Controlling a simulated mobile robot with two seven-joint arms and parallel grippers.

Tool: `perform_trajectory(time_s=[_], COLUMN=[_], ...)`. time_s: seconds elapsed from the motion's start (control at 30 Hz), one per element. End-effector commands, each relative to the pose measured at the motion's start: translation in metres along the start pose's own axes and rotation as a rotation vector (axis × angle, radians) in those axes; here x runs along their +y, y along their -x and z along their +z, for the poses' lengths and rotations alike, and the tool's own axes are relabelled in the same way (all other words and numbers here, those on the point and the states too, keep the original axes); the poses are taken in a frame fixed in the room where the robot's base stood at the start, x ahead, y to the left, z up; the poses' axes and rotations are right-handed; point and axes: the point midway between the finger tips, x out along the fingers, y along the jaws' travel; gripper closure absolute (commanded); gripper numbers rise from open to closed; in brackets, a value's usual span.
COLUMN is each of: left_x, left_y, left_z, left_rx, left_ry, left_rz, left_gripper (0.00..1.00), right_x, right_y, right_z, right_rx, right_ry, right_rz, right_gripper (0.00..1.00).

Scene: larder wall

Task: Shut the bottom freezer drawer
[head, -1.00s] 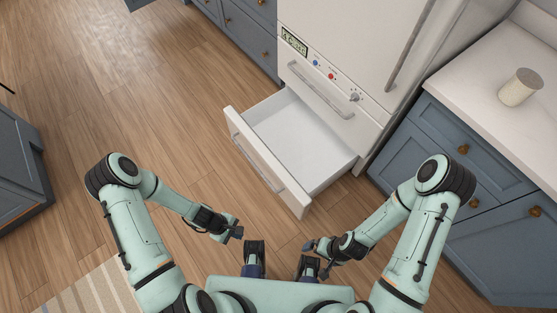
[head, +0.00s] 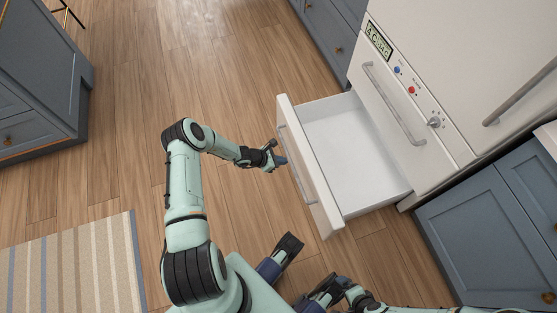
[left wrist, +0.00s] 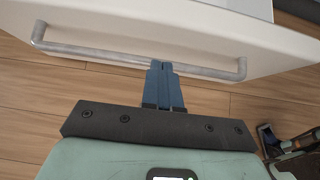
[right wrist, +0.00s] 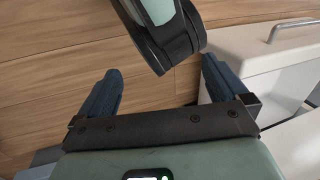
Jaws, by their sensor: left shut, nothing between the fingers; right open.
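The bottom freezer drawer (head: 318,185) stands pulled out from the white fridge, and its white inside looks empty. Its grey bar handle (head: 290,160) runs along the front; the handle also shows in the left wrist view (left wrist: 95,56). My left gripper (head: 283,160) is shut and empty in front of the drawer face, near the middle of the handle. In the left wrist view its blue fingertips (left wrist: 161,64) overlap the bar; I cannot tell whether they touch it. My right gripper (right wrist: 162,85) is open and empty, low beside my body.
The fridge front above the drawer carries another handle (head: 394,104), a display (head: 378,40) and knobs. Blue cabinets flank the fridge, one at the right (head: 490,225). A striped rug (head: 75,265) lies at lower left. The wooden floor before the drawer is clear.

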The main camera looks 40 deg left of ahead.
Motion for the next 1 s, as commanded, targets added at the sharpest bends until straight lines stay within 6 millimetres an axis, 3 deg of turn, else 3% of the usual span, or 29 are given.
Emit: perform_trajectory(time_s=[0.03, 0.2, 0.4, 1.0], left_x=[-0.001, -0.001, -0.001, -0.001], left_y=[-0.015, -0.049, -0.065, -0.071], left_z=[-0.003, -0.001, 0.02, 0.028], left_rx=[0.0, 0.0, 0.001, 0.0], left_ry=[-0.001, -0.002, -0.002, -0.002], left_rz=[-0.003, -0.002, -0.002, -0.001], left_gripper=[1.0, 1.0, 1.0, 1.0], right_x=[0.003, 0.009, 0.012, 0.013], right_y=[-0.009, -0.023, -0.03, -0.032], right_z=[-0.008, -0.032, -0.047, -0.053], right_rx=[0.02, 0.089, 0.131, 0.147], right_ry=[-0.003, -0.008, -0.011, -0.012], right_rz=[0.002, 0.006, 0.008, 0.009], right_gripper=[0.0, 0.0, 0.0, 0.0])
